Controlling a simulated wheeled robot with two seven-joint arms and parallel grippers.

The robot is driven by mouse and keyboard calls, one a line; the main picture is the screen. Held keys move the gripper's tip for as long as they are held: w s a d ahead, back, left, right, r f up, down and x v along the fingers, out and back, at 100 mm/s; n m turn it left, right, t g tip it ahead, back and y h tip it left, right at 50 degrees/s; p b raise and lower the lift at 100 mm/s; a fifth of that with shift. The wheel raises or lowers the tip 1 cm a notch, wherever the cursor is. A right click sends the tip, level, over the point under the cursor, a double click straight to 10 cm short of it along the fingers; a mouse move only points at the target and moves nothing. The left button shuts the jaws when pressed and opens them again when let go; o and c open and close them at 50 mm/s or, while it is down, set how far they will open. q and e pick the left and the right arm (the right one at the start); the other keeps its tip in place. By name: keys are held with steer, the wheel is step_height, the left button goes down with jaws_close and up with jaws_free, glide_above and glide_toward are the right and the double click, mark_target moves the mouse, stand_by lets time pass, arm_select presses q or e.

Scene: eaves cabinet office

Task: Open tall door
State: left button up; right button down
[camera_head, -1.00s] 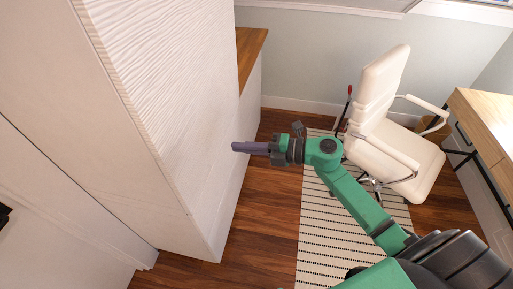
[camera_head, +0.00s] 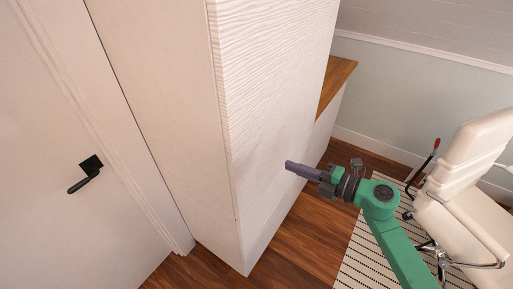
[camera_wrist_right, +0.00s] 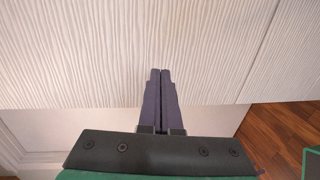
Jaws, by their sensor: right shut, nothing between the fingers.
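A tall white cabinet with a rippled front (camera_head: 275,90) stands in the middle of the head view; this front seems to be the tall door. No handle shows on it. My right gripper (camera_head: 289,165) is shut and empty, its tips close to the rippled front; I cannot tell whether they touch. In the right wrist view the shut fingers (camera_wrist_right: 160,74) point at the rippled white surface (camera_wrist_right: 90,50), and a vertical seam shows at the right. My left gripper is not in view.
A white room door with a black handle (camera_head: 88,175) is at the left. A low cabinet with a wooden top (camera_head: 335,82) adjoins the tall one. A white office chair (camera_head: 465,170) stands on a striped rug (camera_head: 362,262) at the right. Wooden floor (camera_head: 290,250) lies in front.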

mark_target(261, 152)
steer(key=shift+r+x, duration=0.2)
steer(key=shift+x, duration=1.15)
steer(key=shift+r+x, duration=0.25)
steer(key=shift+x, duration=1.1)
steer(key=shift+r+x, duration=0.2)
steer(key=shift+x, duration=1.1)
steer(key=shift+s+d, duration=0.15)
steer(key=shift+d, duration=0.15)
steer(key=f+v, duration=0.2)
steer(key=v, duration=1.2)
steer(key=shift+s, duration=0.2)
steer(key=shift+f, duration=0.15)
steer(key=shift+w+d, duration=0.1)
